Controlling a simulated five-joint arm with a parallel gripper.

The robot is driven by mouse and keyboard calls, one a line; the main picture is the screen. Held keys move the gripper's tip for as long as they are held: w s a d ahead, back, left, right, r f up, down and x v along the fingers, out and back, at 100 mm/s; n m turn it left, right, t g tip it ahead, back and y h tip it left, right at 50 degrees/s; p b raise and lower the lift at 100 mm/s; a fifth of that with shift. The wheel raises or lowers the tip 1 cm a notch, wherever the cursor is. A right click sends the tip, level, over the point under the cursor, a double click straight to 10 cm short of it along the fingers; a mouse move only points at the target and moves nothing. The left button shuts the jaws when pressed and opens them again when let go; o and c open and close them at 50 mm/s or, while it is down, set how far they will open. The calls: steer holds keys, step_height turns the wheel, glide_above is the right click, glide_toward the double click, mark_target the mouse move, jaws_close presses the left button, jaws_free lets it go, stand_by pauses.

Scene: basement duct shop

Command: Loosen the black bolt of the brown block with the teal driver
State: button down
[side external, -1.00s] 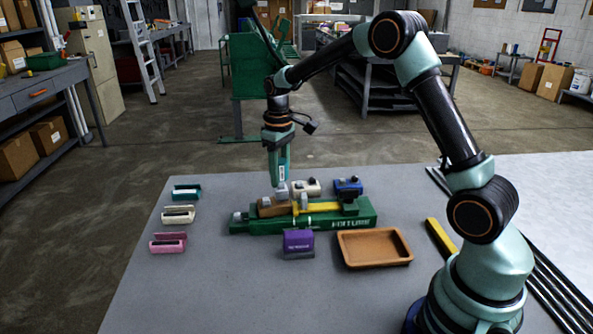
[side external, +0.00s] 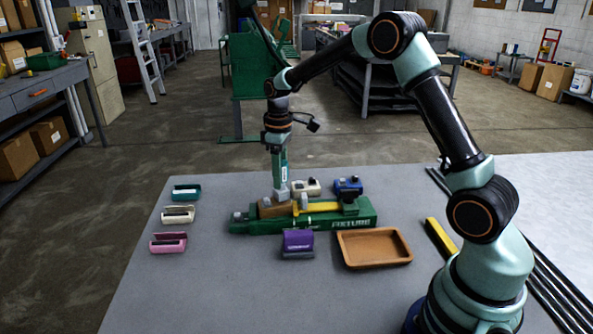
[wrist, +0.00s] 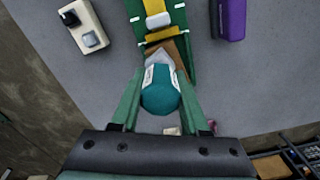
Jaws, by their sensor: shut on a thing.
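The brown block (side external: 268,210) sits in the left part of the green fixture (side external: 350,223); it also shows in the wrist view (wrist: 184,58). My gripper (side external: 280,172) is shut on the teal driver, whose round teal end (wrist: 160,94) sits between my two fingers in the wrist view. The driver points down, and its grey lower end (side external: 281,194) is at the top of the brown block. Contact cannot be told for certain. The black bolt is not visible; the driver covers that spot.
A yellow piece (side external: 322,208) lies along the fixture. A cream block (side external: 304,188) and a blue block (side external: 347,187) stand behind it. A purple block (side external: 298,243) and a brown tray (side external: 374,261) are in front. Teal (side external: 186,194), cream (side external: 179,215) and pink (side external: 168,243) holders stand left.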

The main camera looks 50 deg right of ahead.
steer(key=shift+n, duration=0.3)
steer(key=n, duration=0.3)
stand_by(0.4)
steer(key=n, duration=0.3)
steer(key=shift+n, duration=2)
